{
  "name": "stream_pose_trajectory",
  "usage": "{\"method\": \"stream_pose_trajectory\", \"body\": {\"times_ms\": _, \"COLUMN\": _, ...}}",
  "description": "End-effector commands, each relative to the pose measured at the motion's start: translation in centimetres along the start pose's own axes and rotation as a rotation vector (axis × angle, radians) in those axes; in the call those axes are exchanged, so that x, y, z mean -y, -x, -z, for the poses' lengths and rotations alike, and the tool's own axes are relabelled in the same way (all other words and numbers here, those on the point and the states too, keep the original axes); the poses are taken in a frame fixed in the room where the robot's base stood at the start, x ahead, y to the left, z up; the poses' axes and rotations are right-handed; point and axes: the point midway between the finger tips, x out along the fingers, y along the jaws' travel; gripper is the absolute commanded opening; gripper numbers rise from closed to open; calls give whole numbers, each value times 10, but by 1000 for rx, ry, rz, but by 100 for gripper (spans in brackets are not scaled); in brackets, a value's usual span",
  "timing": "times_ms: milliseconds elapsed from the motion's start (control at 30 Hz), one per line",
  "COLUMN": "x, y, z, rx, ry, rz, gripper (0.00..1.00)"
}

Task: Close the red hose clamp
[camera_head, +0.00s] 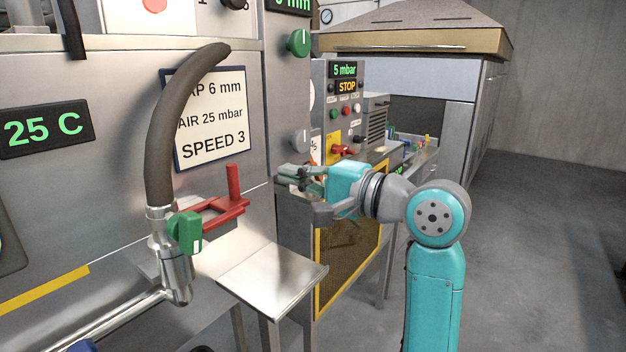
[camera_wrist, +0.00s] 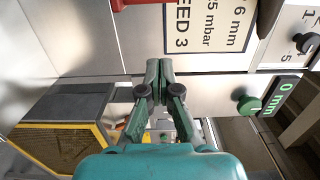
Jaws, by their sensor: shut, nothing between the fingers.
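The red hose clamp (camera_head: 214,208) is on the front of the steel machine in the head view, right of the dark hose (camera_head: 165,125). Its frame lies roughly level and its red lever (camera_head: 233,181) stands upright at the right end. The hose appears to stand beside the clamp frame; I cannot tell how they meet. My gripper (camera_head: 284,174) is right of the lever, apart from it, with its fingers pointing left. In the wrist view my gripper (camera_wrist: 159,66) has its fingertips together and empty. A red part (camera_wrist: 140,4), likely of the clamp, shows at the top edge.
A green-handled valve (camera_head: 187,232) sits on the metal pipe below the hose. A steel shelf (camera_head: 272,275) juts out below the clamp. A sign (camera_head: 210,125) is behind the hose. A yellow-framed mesh panel (camera_head: 345,262) stands below my gripper. The floor at right is clear.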

Motion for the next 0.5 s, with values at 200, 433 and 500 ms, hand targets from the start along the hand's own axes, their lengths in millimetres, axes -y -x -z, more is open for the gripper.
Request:
{"method": "stream_pose_trajectory", "body": {"times_ms": 200, "x": 0, "y": -40, "z": -2, "rx": 3, "ry": -1, "rz": -2, "gripper": 0}}
{"method": "stream_pose_trajectory", "body": {"times_ms": 433, "x": 0, "y": -44, "z": -32, "rx": 2, "ry": 1, "rz": 1, "gripper": 0}}
{"method": "stream_pose_trajectory", "body": {"times_ms": 500, "x": 0, "y": -45, "z": -36, "rx": 1, "ry": 1, "rz": 1, "gripper": 0}}
